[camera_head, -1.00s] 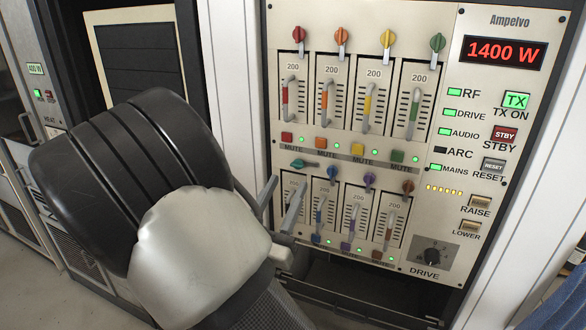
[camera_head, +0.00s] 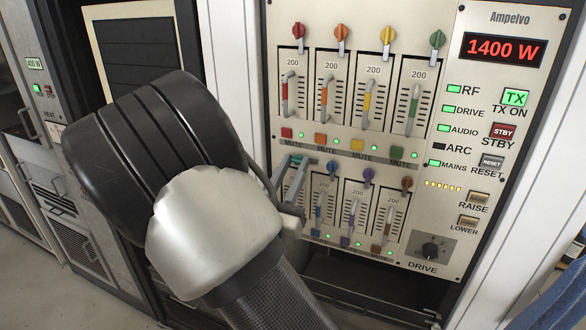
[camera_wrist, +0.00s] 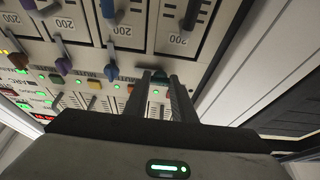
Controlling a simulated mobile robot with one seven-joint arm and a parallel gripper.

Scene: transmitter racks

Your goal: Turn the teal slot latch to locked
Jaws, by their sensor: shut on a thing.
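The teal slot latch (camera_head: 296,158) is at the left end of the lower latch row on the rack panel, largely hidden by my gripper in the head view. In the wrist view the teal latch (camera_wrist: 158,84) shows as a small patch between my two fingers. My gripper (camera_wrist: 162,77) is shut on it, with a finger on each side. In the head view my gripper (camera_head: 290,172) reaches the panel from the lower left. The latch's exact angle is hard to tell behind the fingers.
To the right in the lower row are blue (camera_head: 332,167), purple (camera_head: 368,174) and brown (camera_head: 406,183) latches above handled modules. Coloured mute buttons, including a green one (camera_head: 397,152), sit just above. A white rack post (camera_head: 232,75) stands left of the panel.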

